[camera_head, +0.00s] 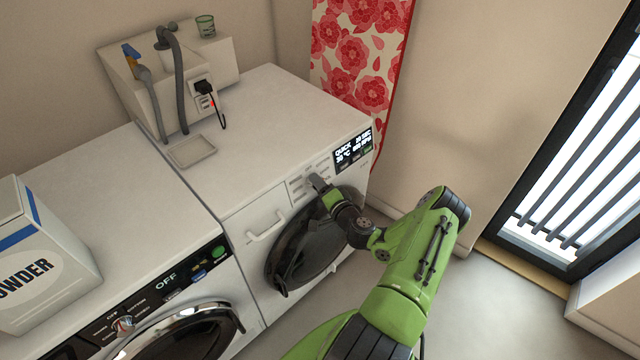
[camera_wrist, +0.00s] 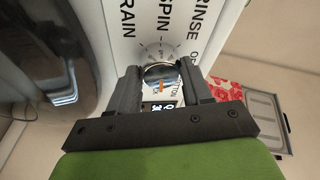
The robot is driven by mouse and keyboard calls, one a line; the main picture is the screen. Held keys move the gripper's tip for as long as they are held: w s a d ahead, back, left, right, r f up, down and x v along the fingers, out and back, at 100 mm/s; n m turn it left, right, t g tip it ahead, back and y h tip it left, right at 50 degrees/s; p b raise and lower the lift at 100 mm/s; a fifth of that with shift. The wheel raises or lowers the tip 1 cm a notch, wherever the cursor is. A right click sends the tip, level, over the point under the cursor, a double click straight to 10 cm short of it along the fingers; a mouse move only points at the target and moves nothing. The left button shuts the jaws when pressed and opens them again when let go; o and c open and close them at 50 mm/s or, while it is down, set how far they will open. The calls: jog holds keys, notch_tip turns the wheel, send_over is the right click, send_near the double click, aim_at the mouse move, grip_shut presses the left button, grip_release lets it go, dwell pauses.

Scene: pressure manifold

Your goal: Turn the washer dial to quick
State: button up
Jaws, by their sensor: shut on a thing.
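The washer (camera_head: 245,180) is the white machine at the centre of the head view. Its lit display (camera_head: 352,148) reads "QUICK", with a temperature and further values too small to read surely. My gripper (camera_head: 318,184) is at its front control panel and hides the dial there. In the wrist view, my gripper (camera_wrist: 160,78) is shut on the round silver dial (camera_wrist: 160,71), one finger on each side. An orange mark shows on the dial's lower side. Printed words "SPIN" and "RINSE" stand around it; others are partly hidden by the fingers.
The washer's dark round door (camera_head: 300,245) lies below my gripper. A red floral cloth (camera_head: 355,60) hangs behind. Floor to the right is clear.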

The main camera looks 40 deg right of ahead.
jog(key=shift+m, duration=0.5)
jog(key=o, duration=1.1)
jog(key=shift+c, duration=0.2)
jog(key=p+v, duration=0.2)
jog(key=v, duration=1.3)
jog(key=shift+s+a+r+p, duration=0.15)
jog(key=shift+s+p, duration=0.15)
jog(key=shift+s, duration=0.05)
